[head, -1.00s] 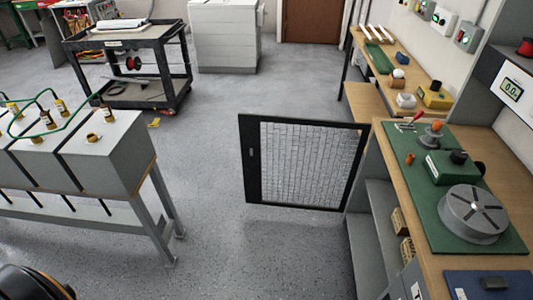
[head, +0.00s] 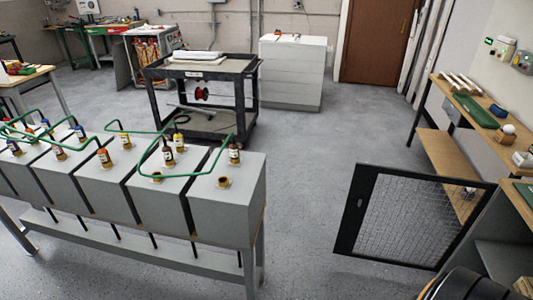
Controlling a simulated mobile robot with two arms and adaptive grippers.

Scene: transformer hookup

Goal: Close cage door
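The cage door (head: 408,218) is a black-framed mesh panel at the right of the head view. It stands upright and swung out over the grey floor, with its right edge beside the wooden workbench on the right. A small latch or handle shows on its left frame bar. The opening that it belongs to cannot be made out. Neither of my grippers is in view. A dark rounded part, likely my own arm, shows at the bottom right edge and comes near the door's lower right corner in the picture.
A row of grey transformer boxes (head: 227,199) with green cables stands on a grey frame at the left. A black cart (head: 202,75) and a white cabinet (head: 291,75) stand behind. A bench (head: 453,160) lines the right wall. Floor between the boxes and door is clear.

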